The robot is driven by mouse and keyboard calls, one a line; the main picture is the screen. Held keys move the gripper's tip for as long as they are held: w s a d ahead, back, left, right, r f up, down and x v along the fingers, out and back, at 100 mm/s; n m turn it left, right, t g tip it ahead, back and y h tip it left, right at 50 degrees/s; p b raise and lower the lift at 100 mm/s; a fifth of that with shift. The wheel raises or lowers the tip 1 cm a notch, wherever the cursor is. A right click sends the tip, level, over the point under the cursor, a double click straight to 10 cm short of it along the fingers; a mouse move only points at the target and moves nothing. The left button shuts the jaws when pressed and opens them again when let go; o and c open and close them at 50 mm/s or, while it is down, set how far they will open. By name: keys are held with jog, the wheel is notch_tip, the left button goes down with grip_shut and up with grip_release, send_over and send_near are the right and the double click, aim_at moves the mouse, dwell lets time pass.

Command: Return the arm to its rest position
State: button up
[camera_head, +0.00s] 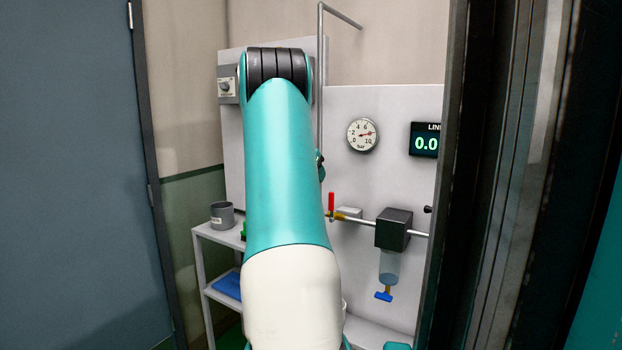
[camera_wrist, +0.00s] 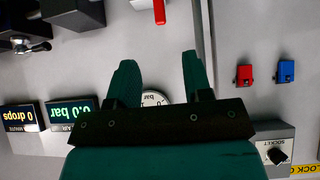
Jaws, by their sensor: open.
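My arm stands raised in the middle of the head view, teal and white with a dark joint at its top. My gripper (camera_wrist: 158,58) shows in the wrist view as two green fingers spread apart. Nothing is between the fingers, and the grey panel lies behind them.
The grey panel (camera_head: 394,106) bears a pressure gauge (camera_head: 361,135), a digital display (camera_head: 424,140) and a pipe with a filter bowl (camera_head: 388,266). A shelf (camera_head: 219,299) holds a grey cup (camera_head: 222,215). A dark frame (camera_head: 490,180) stands close at right.

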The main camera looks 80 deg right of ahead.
jog(key=shift+w+a+r, duration=0.1)
jog(key=shift+a+r, duration=0.1)
jog(key=shift+a, duration=0.05)
dwell(0.4)
jog(key=w+a+f+n+t+y, duration=0.25)
jog(key=w+a+n+t, duration=0.55)
jog(key=w+a, duration=1.55)
jog(key=w+a+f+n+y, duration=0.15)
jog(key=a+n+y, duration=0.5)
jog(key=a, duration=1.35)
jog(key=s+a+n+g, duration=0.1)
jog(key=s+a+n, duration=0.15)
jog(key=a, duration=0.35)
jog(key=s+a+n, duration=0.1)
jog(key=a+n, duration=0.3)
jog(key=a, duration=0.2)
jog(key=s+a+f+n+g+y, duration=0.1)
jog(key=s+a+n+g, duration=0.1)
jog(key=s+a+n, duration=0.2)
jog(key=s+a+f+n+g+y, duration=0.1)
jog(key=s+a+n+g+y, duration=0.1)
jog(key=s+a, duration=0.9)
jog(key=shift+s+a+f+n+y, duration=0.2)
jog(key=shift+s+f+n+y, duration=0.25)
jog(key=shift+n, duration=0.45)
